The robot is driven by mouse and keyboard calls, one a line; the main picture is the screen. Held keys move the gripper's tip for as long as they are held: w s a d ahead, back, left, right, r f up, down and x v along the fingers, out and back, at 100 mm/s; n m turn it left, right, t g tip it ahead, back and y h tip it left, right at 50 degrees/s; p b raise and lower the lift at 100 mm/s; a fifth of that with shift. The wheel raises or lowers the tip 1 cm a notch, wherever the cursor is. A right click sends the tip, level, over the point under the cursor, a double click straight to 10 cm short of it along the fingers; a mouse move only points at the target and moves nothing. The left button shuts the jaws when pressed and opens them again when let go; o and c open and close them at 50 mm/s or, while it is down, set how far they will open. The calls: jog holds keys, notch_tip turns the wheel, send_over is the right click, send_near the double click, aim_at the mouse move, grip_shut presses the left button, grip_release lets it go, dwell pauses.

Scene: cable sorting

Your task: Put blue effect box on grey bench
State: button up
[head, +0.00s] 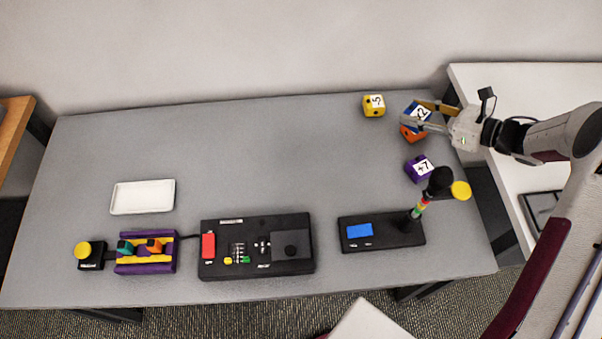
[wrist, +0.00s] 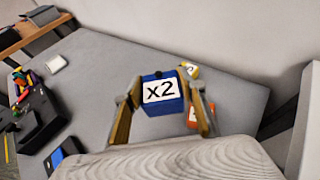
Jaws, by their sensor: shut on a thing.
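The blue effect box (head: 415,112), marked x2, is held between the fingers of my gripper (head: 414,113) at the back right of the grey bench (head: 290,150). In the wrist view the blue box (wrist: 160,105) sits between the two fingers, with its x2 label facing the camera. My gripper is shut on it. The orange box (head: 411,134) shows just below it in the head view, partly covered. I cannot tell whether the blue box touches the orange box or hangs above it.
A yellow box (head: 373,106) stands to the left and a purple box (head: 418,169) nearer the front. A black device with a blue screen (head: 359,231), a larger black device (head: 258,262) and a white tray (head: 142,197) are on the bench. The bench middle is clear.

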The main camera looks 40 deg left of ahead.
jog(key=s+a+f+n+g+h, duration=0.1)
jog(key=s+a+n+g, duration=0.25)
jog(key=s, duration=0.25)
jog(key=s+a+f+n+g, duration=0.2)
jog(key=s+a+g, duration=0.15)
jog(key=s, duration=0.35)
jog(key=n+g+h, duration=0.3)
jog(key=n, duration=0.1)
send_over(348, 188)
jog(key=shift+r, duration=0.4)
jog(key=shift+f, duration=0.1)
jog(key=shift+f, duration=3)
jog(key=shift+f, duration=1.9)
jog(key=shift+f, duration=0.15)
